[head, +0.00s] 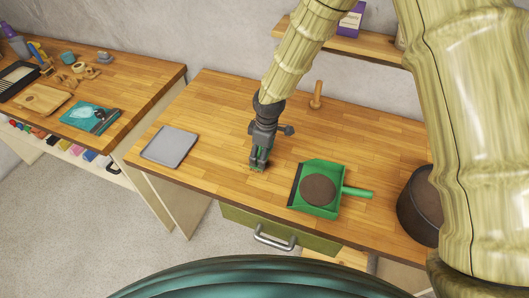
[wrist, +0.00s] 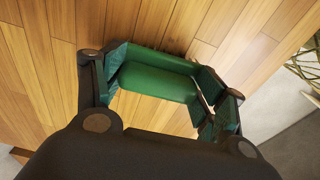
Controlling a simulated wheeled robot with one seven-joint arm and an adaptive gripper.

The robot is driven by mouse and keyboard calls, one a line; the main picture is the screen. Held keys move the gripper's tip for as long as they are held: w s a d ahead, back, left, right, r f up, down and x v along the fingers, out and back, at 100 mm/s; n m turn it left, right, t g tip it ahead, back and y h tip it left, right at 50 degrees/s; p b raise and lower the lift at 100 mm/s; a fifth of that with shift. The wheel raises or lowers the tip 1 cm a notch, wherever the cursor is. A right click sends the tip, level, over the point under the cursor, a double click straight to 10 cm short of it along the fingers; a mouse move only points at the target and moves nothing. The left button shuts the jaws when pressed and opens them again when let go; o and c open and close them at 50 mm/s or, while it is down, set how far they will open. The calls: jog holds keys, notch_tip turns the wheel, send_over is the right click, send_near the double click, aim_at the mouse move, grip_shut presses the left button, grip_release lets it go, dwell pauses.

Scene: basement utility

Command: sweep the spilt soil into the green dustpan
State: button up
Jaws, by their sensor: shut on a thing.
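The green dustpan (head: 334,209) lies on the wooden worktop, its handle pointing right. A round brown mound (head: 318,190) that looks like soil lies in it. I see no loose soil on the bare wood around it. My gripper (head: 258,166) points down just left of the dustpan, low over the worktop and apart from the pan. It is shut on a small green bar-like piece, which spans the two fingers in the wrist view (wrist: 160,82). Only a little green shows at the fingertips in the head view, so I cannot tell what the piece belongs to.
A grey flat tray (head: 170,146) lies at the worktop's left. A wooden peg-like handle (head: 317,95) stands at the back. A dark round pot (head: 418,205) is at the right. A drawer handle (head: 273,240) juts from the front. The wood between tray and gripper is clear.

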jog(key=shift+w+a, duration=0.1)
jog(key=shift+a, duration=0.15)
jog(key=shift+s+d, duration=0.25)
jog(key=shift+d, duration=0.35)
jog(key=shift+s+d, duration=0.2)
jog(key=shift+d, duration=0.4)
jog(key=shift+a, duration=0.1)
jog(key=shift+w+a, duration=0.2)
jog(key=shift+a, duration=0.35)
jog(key=shift+w+a, duration=0.2)
jog(key=shift+a, duration=0.35)
jog(key=shift+s+d+p, duration=0.15)
jog(key=shift+s+d, duration=0.05)
jog(key=shift+d, duration=0.4)
jog(key=shift+s+d+p, duration=0.15)
jog(key=shift+d, duration=0.45)
jog(key=shift+a, duration=0.1)
